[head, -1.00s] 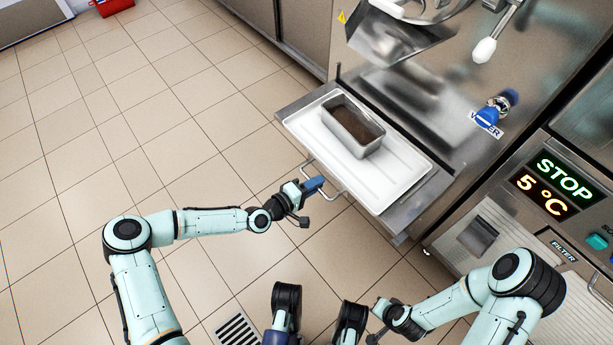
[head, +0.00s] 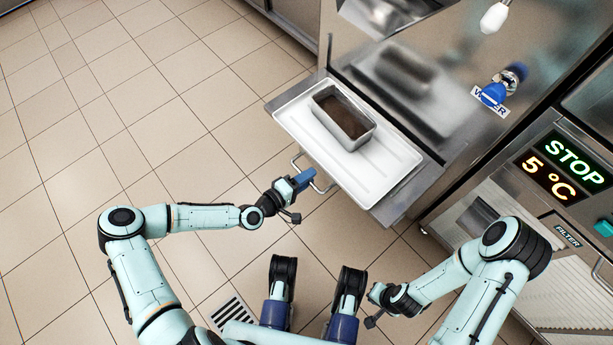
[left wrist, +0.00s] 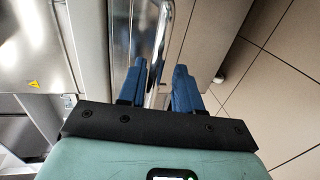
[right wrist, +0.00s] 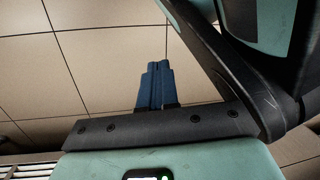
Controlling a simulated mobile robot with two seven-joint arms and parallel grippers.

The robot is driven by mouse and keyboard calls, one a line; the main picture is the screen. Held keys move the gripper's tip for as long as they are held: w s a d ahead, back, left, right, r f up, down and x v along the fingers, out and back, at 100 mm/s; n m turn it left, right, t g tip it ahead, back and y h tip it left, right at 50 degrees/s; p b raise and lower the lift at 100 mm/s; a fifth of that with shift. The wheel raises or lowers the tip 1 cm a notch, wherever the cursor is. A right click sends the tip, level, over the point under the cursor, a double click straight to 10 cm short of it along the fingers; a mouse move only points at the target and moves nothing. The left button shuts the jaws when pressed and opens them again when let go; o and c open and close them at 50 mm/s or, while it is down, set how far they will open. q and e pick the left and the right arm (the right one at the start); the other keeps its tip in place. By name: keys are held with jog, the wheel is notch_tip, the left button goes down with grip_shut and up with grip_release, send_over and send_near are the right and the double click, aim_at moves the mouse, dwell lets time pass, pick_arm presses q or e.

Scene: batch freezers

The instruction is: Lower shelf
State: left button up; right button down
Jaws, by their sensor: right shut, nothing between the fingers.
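The metal shelf (head: 411,208) sticks out from the front of the steel machine, with a bent metal handle (head: 333,185) at its near left edge. A white tray (head: 374,180) lies on the shelf, and a rectangular metal pan (head: 350,138) with brown contents stands in the tray. My left gripper (head: 305,180) is at the handle. In the left wrist view its blue fingers (left wrist: 160,75) stand apart on either side of the handle bar (left wrist: 164,35). My right gripper (head: 371,322) is away from the shelf, over the floor; its fingers (right wrist: 154,80) are shut and empty.
A blue valve (head: 493,95) sits on the machine front above the shelf's right end. A display (head: 563,170) reading STOP and 5 °C is at the right. A floor drain (head: 232,316) lies below. The tiled floor at left is clear.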

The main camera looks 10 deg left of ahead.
pick_arm(q)
jog(key=shift+r, duration=0.1)
